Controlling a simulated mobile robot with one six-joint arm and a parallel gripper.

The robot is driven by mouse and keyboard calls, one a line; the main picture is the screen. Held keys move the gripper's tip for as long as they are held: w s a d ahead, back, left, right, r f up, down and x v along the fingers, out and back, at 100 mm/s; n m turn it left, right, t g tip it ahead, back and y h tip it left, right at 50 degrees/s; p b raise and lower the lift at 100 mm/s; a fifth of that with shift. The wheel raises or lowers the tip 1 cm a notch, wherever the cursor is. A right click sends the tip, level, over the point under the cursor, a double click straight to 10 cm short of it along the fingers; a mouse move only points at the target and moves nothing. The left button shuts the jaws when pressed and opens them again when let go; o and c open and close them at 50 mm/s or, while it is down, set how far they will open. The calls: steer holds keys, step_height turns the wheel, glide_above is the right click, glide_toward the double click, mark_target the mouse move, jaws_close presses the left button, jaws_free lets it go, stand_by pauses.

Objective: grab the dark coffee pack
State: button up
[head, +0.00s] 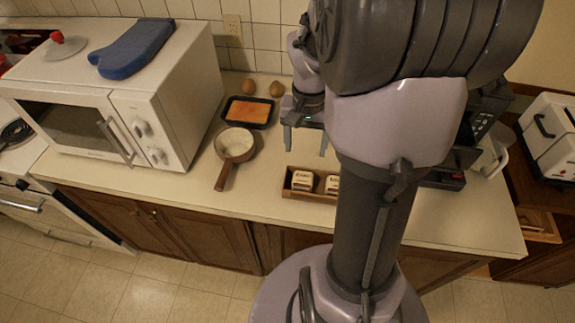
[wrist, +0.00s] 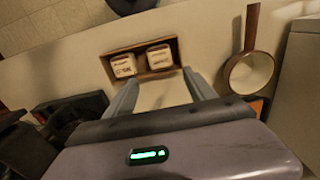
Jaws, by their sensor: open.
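I cannot pick out a dark coffee pack for certain in either view. A small wooden box (head: 290,192) on the counter holds two cream packs with dark lettering, a left one (head: 302,181) and a right one (head: 332,185) partly hidden by my arm. The wrist view also shows the box (wrist: 110,60) and both packs, one at left (wrist: 123,66) and one at right (wrist: 159,57). The lettering is too small to read. My gripper (head: 306,143) is open and empty above the counter, behind the box in the head view. In the wrist view its fingers (wrist: 160,80) point towards the box.
A brown-handled pan (head: 235,145), a dark tray with an orange block (head: 248,112) and two brown eggs (head: 263,88) lie left of my gripper. A white microwave (head: 120,95) stands further left. A dark machine (wrist: 70,115) is at left in the wrist view.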

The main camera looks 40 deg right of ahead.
mark_target(303, 178)
step_height(303, 178, down, 15)
steer(key=b, duration=0.5)
steer(key=shift+f+b, duration=0.1)
steer(key=shift+b, duration=0.2)
steer(key=shift+s, duration=0.1)
steer(key=c, duration=1.1)
